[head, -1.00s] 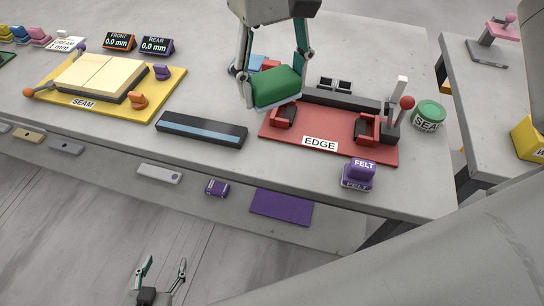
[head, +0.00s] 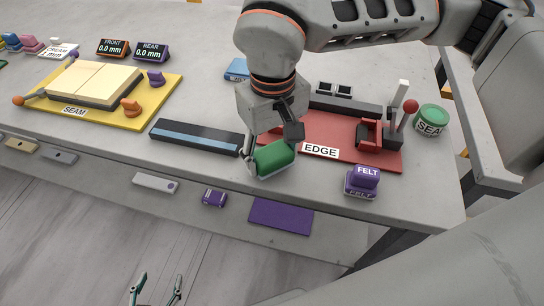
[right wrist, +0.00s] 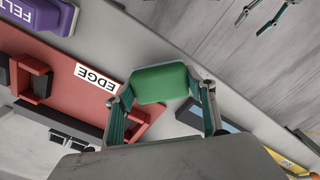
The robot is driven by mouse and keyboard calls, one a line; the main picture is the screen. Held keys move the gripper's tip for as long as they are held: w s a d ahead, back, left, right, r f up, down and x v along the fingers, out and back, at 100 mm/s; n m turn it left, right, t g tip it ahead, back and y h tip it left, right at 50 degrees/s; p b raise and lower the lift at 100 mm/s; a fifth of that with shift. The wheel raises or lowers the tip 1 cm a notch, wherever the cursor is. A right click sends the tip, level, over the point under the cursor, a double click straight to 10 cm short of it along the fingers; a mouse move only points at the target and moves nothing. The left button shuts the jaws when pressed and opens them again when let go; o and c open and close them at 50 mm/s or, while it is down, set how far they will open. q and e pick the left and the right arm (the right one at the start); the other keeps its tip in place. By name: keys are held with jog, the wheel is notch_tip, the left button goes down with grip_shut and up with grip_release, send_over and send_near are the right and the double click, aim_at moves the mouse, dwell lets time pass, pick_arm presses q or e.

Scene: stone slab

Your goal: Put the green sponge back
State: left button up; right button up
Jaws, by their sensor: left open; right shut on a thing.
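The green sponge (head: 274,158), a green block with a pale underside, is held in my right gripper (head: 270,152) near the table's front edge, between the dark bar and the red EDGE plate. In the right wrist view the sponge (right wrist: 160,84) sits between the two fingers of the right gripper (right wrist: 161,96). I cannot tell whether its underside touches the tabletop. My left gripper (head: 155,288) is open and empty, low at the bottom of the head view, over the floor; it also shows in the right wrist view (right wrist: 276,14).
The red EDGE plate (head: 345,148) with its clamps lies right of the sponge. A purple FELT block (head: 363,181) stands at the front right, a green tin (head: 431,120) behind it. The dark bar (head: 197,136) lies left. A purple mat (head: 281,216) lies on the lower shelf.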

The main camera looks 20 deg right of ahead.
jog(key=shift+f, duration=0.85)
jog(key=shift+f, duration=0.15)
jog(key=o, duration=1.2)
